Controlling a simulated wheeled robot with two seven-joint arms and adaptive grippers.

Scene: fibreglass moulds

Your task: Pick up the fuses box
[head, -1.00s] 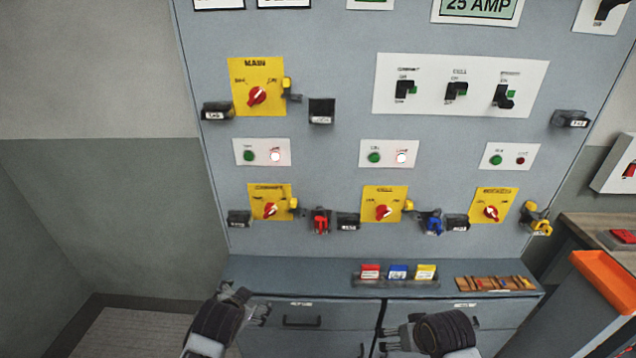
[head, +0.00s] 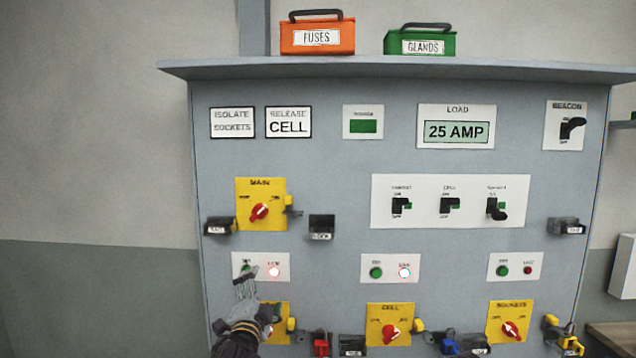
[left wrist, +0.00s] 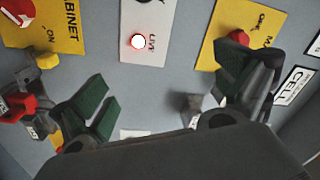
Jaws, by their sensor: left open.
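The fuses box (head: 317,37) is an orange case with a dark handle and a white FUSES label. It sits upright on top of the grey cabinet, left of centre in the head view. My left gripper (head: 246,284) is well below it, in front of the lower left part of the panel near the green and lit buttons. In the left wrist view its dark green finger pads (left wrist: 165,95) stand wide apart with nothing between them. The fuses box is outside the left wrist view. My right gripper is outside both current views.
A green GLANDS box (head: 420,41) stands on the cabinet top (head: 370,66), to the right of the fuses box with a gap between. The top overhangs the panel. Switches, knobs and padlocks stick out from the panel (head: 330,190). The wall left of the cabinet is clear.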

